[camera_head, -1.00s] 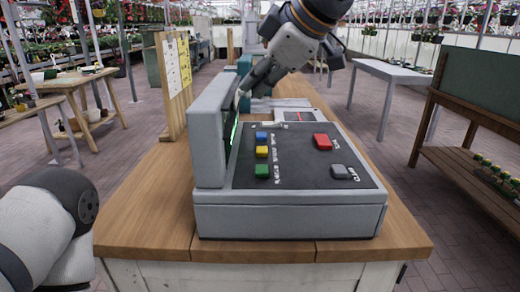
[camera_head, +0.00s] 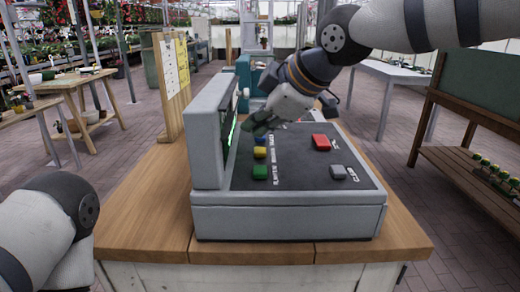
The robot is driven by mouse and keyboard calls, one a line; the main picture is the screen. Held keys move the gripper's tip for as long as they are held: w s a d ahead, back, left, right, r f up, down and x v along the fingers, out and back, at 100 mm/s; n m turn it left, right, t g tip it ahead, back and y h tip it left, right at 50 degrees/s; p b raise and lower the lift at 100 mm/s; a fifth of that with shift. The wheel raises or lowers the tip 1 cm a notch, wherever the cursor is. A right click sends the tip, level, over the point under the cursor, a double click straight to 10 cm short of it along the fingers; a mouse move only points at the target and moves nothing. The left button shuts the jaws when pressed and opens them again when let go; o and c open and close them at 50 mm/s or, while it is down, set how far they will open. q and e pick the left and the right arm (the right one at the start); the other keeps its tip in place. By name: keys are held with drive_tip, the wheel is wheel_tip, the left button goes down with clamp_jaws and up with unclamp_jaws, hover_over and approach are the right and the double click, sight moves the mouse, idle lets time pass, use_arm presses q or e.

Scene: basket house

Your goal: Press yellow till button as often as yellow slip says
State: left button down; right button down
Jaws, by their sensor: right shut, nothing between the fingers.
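The grey till (camera_head: 290,218) stands on a wooden counter. Its yellow button (camera_head: 260,152) sits in a column on the sloped dark panel, between a blue button (camera_head: 260,140) and a green button (camera_head: 260,172). My right gripper (camera_head: 254,129) is shut and empty, its fingertips over the far end of that column, by the blue button. I cannot tell whether it touches anything. A yellow slip (camera_head: 183,62) hangs on a wooden board behind the till at the left; its writing is too small to read. My left arm shows at the lower left, its gripper out of view.
A red button (camera_head: 321,142) and a grey button (camera_head: 338,171) lie on the panel's right side. The till's upright screen housing (camera_head: 208,140) rises left of the button column. The board (camera_head: 172,90) also bears a white slip (camera_head: 171,68).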

sight(257, 151)
drive_tip(key=shift+f, duration=0.6)
drive_tip(key=shift+f, duration=0.1)
idle(1.0)
drive_tip(key=shift+f, duration=0.35)
drive_tip(key=shift+f, duration=0.5)
idle(0.5)
drive_tip(key=shift+r, duration=0.95)
drive_tip(key=shift+r, duration=2.5)
